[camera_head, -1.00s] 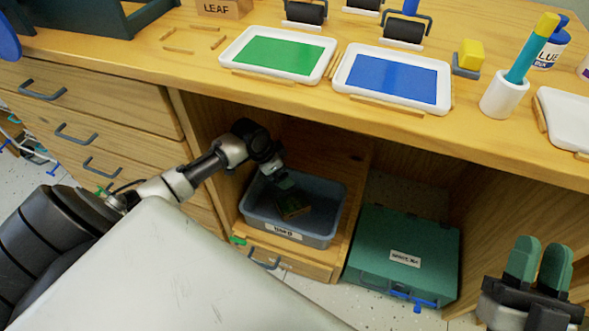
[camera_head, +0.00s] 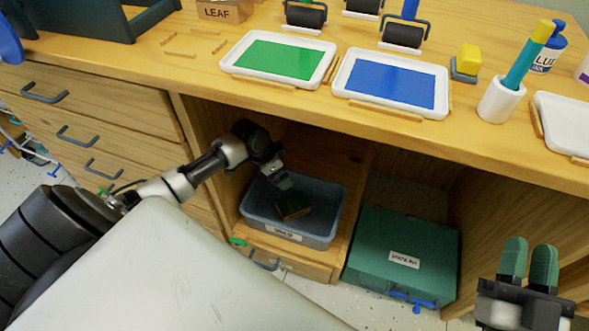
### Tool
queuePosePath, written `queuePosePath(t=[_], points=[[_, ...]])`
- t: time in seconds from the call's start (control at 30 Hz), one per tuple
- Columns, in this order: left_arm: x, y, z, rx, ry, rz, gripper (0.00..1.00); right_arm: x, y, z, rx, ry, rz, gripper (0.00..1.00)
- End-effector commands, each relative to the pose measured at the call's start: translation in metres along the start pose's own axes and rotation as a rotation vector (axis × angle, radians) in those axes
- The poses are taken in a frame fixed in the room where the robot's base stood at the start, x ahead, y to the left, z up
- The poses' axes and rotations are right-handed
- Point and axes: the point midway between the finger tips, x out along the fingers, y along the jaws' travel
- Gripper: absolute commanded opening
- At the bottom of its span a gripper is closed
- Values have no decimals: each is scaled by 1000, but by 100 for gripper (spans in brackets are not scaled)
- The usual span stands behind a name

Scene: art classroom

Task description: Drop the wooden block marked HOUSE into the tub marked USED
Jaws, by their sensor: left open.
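The grey-blue tub (camera_head: 322,240) stands on a pull-out shelf in the cabinet. Its front label is blurred but looks like USED. A wooden block (camera_head: 292,207) with a dark green face lies in the tub, tilted; I cannot read its marking. My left gripper (camera_head: 281,186) is open just above the block, inside the tub's opening. Whether its fingers touch the block I cannot tell. My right gripper (camera_head: 527,264) is at the lower right, fingers pointing up, apart and empty.
A green case (camera_head: 403,245) with a blue latch sits right of the tub. On the bench above are a green ink tray (camera_head: 278,58), a blue ink tray (camera_head: 390,84), rollers and a LEAF block (camera_head: 226,9). The cabinet walls and bench edge surround my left arm.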

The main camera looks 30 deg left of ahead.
Motion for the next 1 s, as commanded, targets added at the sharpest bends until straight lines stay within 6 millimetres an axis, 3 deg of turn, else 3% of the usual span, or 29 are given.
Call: queuePosePath(t=[1.0], points=[[-7, 0, -3, 0, 0, 0, 100, -6, 4, 26, -5, -221, 10, 29]])
